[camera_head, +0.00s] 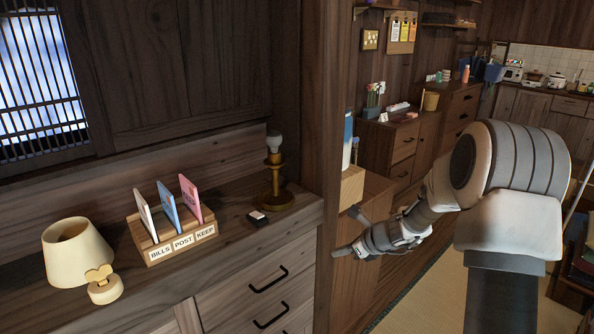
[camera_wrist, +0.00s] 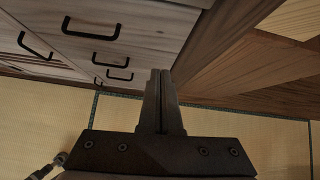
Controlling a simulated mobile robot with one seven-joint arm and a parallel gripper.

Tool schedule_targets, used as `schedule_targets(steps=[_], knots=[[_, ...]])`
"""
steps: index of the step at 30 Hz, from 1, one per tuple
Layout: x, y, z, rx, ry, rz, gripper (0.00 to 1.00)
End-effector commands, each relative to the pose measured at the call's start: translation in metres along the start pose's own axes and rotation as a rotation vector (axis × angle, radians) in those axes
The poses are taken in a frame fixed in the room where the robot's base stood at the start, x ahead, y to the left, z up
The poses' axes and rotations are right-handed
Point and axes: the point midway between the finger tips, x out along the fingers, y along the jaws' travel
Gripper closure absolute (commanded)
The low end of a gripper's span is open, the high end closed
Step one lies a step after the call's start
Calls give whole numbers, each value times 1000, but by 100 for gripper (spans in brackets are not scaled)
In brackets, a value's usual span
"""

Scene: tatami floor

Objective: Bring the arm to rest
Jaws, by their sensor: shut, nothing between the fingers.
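My gripper (camera_head: 343,252) is at the end of my arm, to the right of the wooden post in the head view. My arm is bent and reaches from the right towards the left. In the wrist view my gripper (camera_wrist: 160,77) has its two fingers together, with nothing between them. It points at the edge between the drawer front and the brown wooden side panel. I cannot tell how near the tips are to the wood.
A dresser (camera_head: 255,265) bears a lamp (camera_head: 75,252), a labelled card rack (camera_head: 180,245), a small dark box (camera_head: 258,219) and a bulb holder (camera_head: 274,180). A wooden post (camera_head: 332,120) stands beside my gripper. Tatami floor (camera_head: 425,300) lies below my arm.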

Motion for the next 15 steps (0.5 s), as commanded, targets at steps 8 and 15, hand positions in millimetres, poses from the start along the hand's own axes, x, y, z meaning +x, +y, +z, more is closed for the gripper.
schedule_targets(steps=[8,15], knots=[[-89,58,68,-538,33,59,100],[-171,116,97,-1046,91,120,100]])
